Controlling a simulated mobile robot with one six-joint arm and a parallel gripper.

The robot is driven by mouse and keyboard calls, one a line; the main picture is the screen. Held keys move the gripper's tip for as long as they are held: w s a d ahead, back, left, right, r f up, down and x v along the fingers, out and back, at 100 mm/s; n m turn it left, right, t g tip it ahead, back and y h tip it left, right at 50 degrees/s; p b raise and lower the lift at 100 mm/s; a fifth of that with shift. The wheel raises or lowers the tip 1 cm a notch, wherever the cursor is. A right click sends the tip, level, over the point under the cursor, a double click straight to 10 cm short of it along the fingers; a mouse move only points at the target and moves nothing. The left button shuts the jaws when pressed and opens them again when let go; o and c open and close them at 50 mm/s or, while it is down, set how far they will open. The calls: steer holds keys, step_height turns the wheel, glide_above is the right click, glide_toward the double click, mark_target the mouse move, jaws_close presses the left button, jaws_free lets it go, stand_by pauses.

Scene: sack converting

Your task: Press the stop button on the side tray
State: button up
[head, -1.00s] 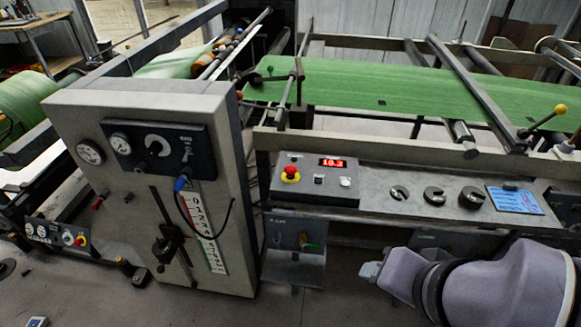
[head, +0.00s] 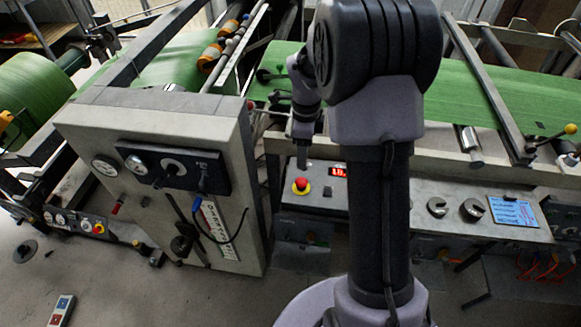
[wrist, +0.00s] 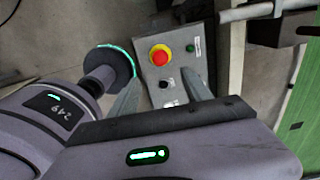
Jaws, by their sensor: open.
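The red stop button (head: 301,186) with its yellow ring sits on a grey control box on the side tray (head: 400,212). In the wrist view the stop button (wrist: 159,55) shows whole and uncovered, beyond the fingertips. My gripper (head: 302,158) points down just above and behind the button in the head view, seemingly apart from it. In the wrist view my gripper (wrist: 163,90) is open and empty, with one finger each side of the box's controls. My arm hides part of the box and tray in the head view.
A green button (wrist: 190,48) and a black knob (wrist: 166,84) sit close to the stop button. A tall grey cabinet (head: 150,120) stands left. Green web (head: 480,90) runs behind.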

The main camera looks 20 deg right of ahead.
mark_target(301, 181)
step_height(301, 181, down, 12)
steer(key=b, duration=0.3)
steer(key=shift+w+f, duration=0.1)
steer(key=shift+w, duration=0.05)
jaws_close()
stand_by(1.0)
